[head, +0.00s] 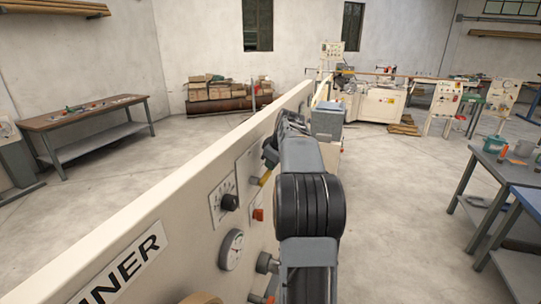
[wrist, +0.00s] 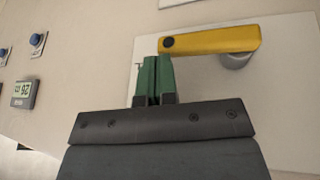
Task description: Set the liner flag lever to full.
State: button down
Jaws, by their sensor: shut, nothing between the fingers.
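The liner flag lever (wrist: 212,40) is a yellow bar on a grey hub in front of a pale plate. In the wrist view it lies nearly level, its free end to the left and its hub to the right. Part of the yellow lever (head: 265,178) also shows in the head view, beside my arm. My gripper (wrist: 157,60) has green fingers closed together with nothing between them. Their tips are right at the lever's free end, just below it in the picture; I cannot tell whether they touch. In the head view my arm hides the fingers.
The cream LINER panel (head: 175,200) runs along my left. It carries a black dial knob (head: 229,202), a red switch (head: 258,214) and a round gauge (head: 232,250) near my arm. Open floor lies to the right.

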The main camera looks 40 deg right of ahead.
jog(key=shift+f+g+y+p, duration=0.4)
jog(key=shift+f+y+p, duration=0.1)
jog(key=shift+f, duration=0.2)
jog(key=shift+s, duration=0.1)
jog(key=v, duration=1.5)
jog(key=shift+w, duration=0.2)
